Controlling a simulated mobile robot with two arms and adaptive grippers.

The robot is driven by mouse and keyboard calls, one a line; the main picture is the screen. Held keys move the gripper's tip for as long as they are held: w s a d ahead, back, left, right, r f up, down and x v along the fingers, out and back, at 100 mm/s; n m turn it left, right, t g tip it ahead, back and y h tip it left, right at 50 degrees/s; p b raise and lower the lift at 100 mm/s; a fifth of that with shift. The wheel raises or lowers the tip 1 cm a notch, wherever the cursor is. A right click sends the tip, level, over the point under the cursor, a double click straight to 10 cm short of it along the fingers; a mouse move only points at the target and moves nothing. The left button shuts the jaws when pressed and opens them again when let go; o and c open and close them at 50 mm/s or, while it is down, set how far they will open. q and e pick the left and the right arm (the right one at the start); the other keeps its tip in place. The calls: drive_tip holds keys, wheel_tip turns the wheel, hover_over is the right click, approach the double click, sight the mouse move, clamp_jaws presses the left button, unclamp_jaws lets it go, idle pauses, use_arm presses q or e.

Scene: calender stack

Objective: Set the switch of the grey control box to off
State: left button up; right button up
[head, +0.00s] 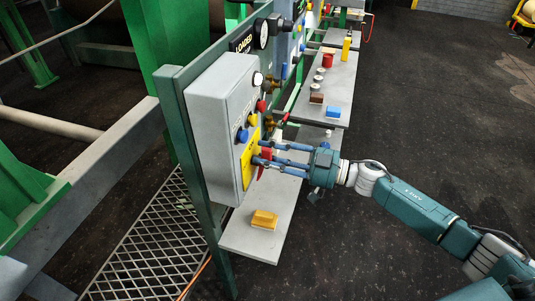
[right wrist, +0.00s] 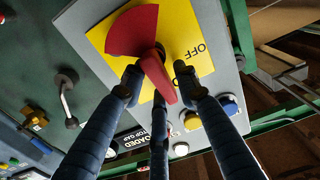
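The grey control box (head: 212,125) is mounted on a green post and shows its button face to the right. A yellow plate (head: 247,172) on that face carries a red rotary switch (head: 266,153). In the right wrist view the red switch (right wrist: 133,30) has a broad fan-shaped end at upper left and a narrow end at lower right. The word OFF is printed on the yellow plate (right wrist: 185,25), right of the switch. My right gripper (head: 258,151) is at the switch, its fingers (right wrist: 158,84) apart around the narrow end, with gaps visible. My left gripper is out of view.
A grey shelf (head: 238,237) below the box holds a yellow block (head: 264,219). Blue and other buttons (head: 242,136) sit beside the switch plate. The dark floor at right is open.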

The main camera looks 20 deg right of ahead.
clamp_jaws()
